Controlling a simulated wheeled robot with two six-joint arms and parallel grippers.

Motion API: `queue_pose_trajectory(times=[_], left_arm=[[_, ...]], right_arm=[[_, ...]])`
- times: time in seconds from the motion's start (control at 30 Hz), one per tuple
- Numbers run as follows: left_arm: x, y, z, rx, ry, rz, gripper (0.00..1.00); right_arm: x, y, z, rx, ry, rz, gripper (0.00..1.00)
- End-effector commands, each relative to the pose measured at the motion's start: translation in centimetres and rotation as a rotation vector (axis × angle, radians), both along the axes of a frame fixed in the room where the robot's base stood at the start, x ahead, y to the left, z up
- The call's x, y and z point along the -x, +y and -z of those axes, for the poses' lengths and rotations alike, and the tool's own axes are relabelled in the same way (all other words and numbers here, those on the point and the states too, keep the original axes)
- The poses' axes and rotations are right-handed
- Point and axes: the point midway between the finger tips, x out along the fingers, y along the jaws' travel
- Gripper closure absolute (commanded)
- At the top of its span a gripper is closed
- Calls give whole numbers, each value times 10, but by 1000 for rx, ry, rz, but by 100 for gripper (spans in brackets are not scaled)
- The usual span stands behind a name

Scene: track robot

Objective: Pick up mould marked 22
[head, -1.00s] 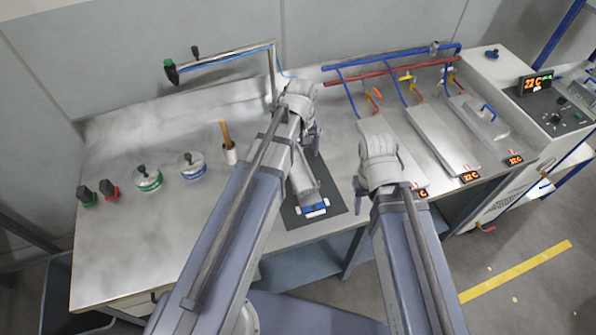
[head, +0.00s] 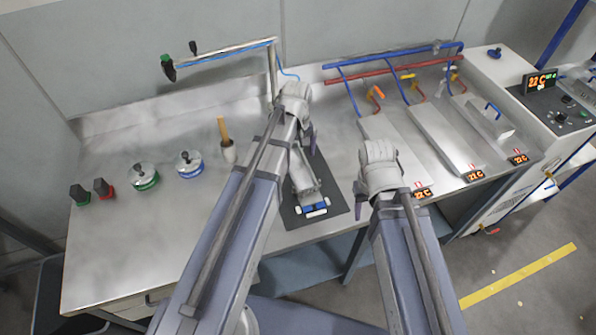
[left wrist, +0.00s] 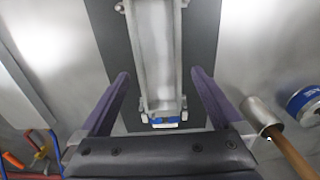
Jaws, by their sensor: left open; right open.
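A long grey metal mould (head: 304,178) with a blue and white end lies on a dark mat (head: 334,202) in the middle of the bench. No number on it is readable. My left gripper (head: 302,135) is over the far part of the mould and hides it in the head view. In the left wrist view the mould (left wrist: 157,50) runs between the two spread fingers of my left gripper (left wrist: 160,78), with a gap on each side. My right gripper (head: 376,190) is open and empty, to the right of the mat near the bench's front edge.
Several metal plates (head: 438,137) with displays reading 22 C stand on the right, under blue and red pipes (head: 400,58). A wooden-handled tool in a cup (head: 227,150), two round lidded tins (head: 190,164) and two knobs (head: 103,188) are on the left. The bench's front left is clear.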

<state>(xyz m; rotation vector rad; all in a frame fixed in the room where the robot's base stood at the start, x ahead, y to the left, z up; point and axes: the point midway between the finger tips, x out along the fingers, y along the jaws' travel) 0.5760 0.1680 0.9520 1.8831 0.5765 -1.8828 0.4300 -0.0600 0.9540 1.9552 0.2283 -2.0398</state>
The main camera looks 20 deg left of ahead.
Motion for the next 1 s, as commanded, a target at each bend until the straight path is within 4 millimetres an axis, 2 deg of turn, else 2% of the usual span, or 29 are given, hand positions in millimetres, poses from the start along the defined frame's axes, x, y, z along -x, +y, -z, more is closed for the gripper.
queue_pose_trajectory(times=[0.03, 0.3, 0.63, 1.0], left_arm=[[0, -1, 10, 0, 0, 0, 0], [-1, -2, 42, 0, 0, 0, 0], [-1, -2, 44, 0, 0, 0, 0], [-1, -2, 44, 0, 0, 0, 42]], right_arm=[[0, 0, 10, 0, 0, 0, 50], [0, 0, 43, 0, 0, 0, 50], [0, 0, 44, 0, 0, 0, 50], [0, 0, 44, 0, 0, 0, 50]])
